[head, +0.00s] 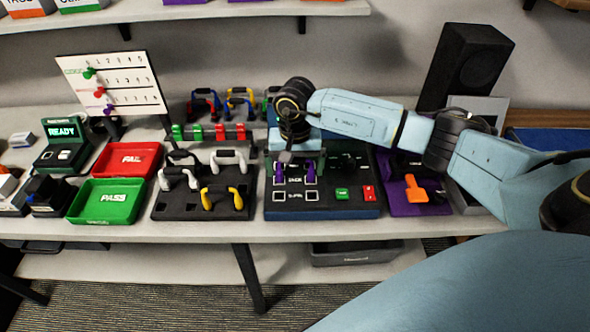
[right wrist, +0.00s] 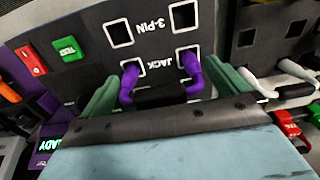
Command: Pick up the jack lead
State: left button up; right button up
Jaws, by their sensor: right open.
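A lead with purple ends (head: 280,174), which I take for the jack lead, stands at the JACK row of the dark test panel (head: 330,212). In the right wrist view its purple ends (right wrist: 193,78) reach the two square JACK sockets, with a dark part between them. My right gripper (head: 295,155) is over it from above, hiding its middle in the head view. In the right wrist view the green fingers (right wrist: 165,80) are apart, one outside each purple end; whether they touch it I cannot tell. My left gripper is not in view.
A black tray (head: 165,212) left of the panel holds white, black and yellow leads. Red (head: 128,158) and green PASS (head: 105,205) trays lie further left. A rack with coloured leads (head: 240,100) stands behind. A purple unit with an orange part (head: 415,190) is on the right.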

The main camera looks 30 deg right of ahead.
jog(key=c, duration=0.9)
jog(key=shift+o, duration=0.2)
notch_tip(320, 180, up, 10)
jog(key=shift+b, duration=0.3)
jog(key=shift+r+p, duration=0.6)
jog(key=shift+r, duration=0.95)
